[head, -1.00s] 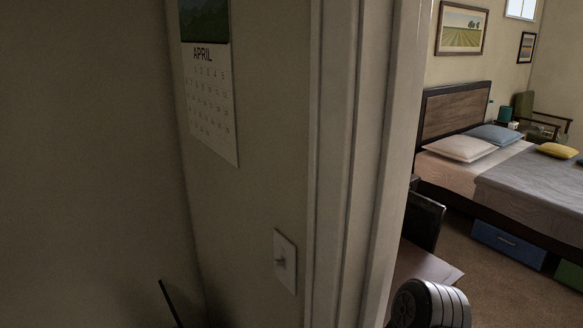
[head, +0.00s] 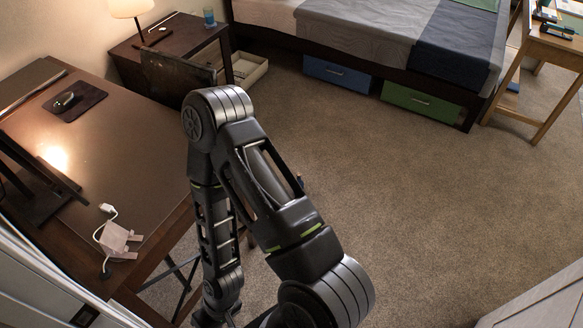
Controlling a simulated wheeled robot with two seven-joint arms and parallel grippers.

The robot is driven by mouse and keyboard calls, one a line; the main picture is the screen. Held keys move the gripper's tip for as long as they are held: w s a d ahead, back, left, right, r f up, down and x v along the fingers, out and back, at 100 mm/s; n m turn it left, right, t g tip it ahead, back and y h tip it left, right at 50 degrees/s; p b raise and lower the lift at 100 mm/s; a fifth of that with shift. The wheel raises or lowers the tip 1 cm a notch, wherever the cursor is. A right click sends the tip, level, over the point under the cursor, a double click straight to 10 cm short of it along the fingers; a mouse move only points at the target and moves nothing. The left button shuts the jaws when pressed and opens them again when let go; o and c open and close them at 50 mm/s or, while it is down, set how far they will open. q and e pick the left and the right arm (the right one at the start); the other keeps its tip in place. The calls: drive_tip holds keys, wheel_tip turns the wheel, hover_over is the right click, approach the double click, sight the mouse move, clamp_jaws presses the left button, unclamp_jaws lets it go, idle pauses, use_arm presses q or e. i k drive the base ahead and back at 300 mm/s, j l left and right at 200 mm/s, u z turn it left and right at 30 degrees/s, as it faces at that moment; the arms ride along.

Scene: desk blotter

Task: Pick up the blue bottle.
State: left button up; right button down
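I cannot make out a blue bottle for certain. A small teal cup-like thing (head: 209,17) stands on the dark nightstand (head: 185,40) at the top left. Small blue items (head: 557,30) lie on the wooden table (head: 548,50) at the top right, too small to identify. One of my arms rises from the bottom middle, bends at an elbow and runs down again. Its gripper is below the frame edge. My other arm's gripper is also out of view.
A brown desk (head: 125,150) at the left bears a dark mat (head: 85,95) and a white cable (head: 103,225). A chair (head: 180,78) stands at its far side. The bed (head: 340,25) has blue (head: 337,72) and green (head: 422,101) drawers. Open carpet (head: 420,190) fills the middle right.

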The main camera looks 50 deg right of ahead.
sight(299, 176)
drive_tip(key=l+z, duration=0.1)
drive_tip(key=l, duration=0.8)
drive_tip(key=i+l, duration=0.15)
drive_tip(key=l, duration=0.7)
drive_tip(key=l+z, duration=0.15)
drive_tip(key=l, duration=0.3)
drive_tip(key=i+l+z, duration=0.1)
drive_tip(key=l, duration=0.35)
drive_tip(key=i+l+z, duration=0.15)
drive_tip(key=l, duration=0.3)
drive_tip(key=i+l+z, duration=0.1)
drive_tip(key=l, duration=0.35)
drive_tip(key=i+l+z, duration=0.15)
drive_tip(key=l, duration=0.25)
drive_tip(key=i+l+z, duration=0.1)
drive_tip(key=i+l, duration=0.15)
drive_tip(key=l, duration=0.15)
drive_tip(key=i+l+z, duration=0.15)
drive_tip(key=l, duration=0.25)
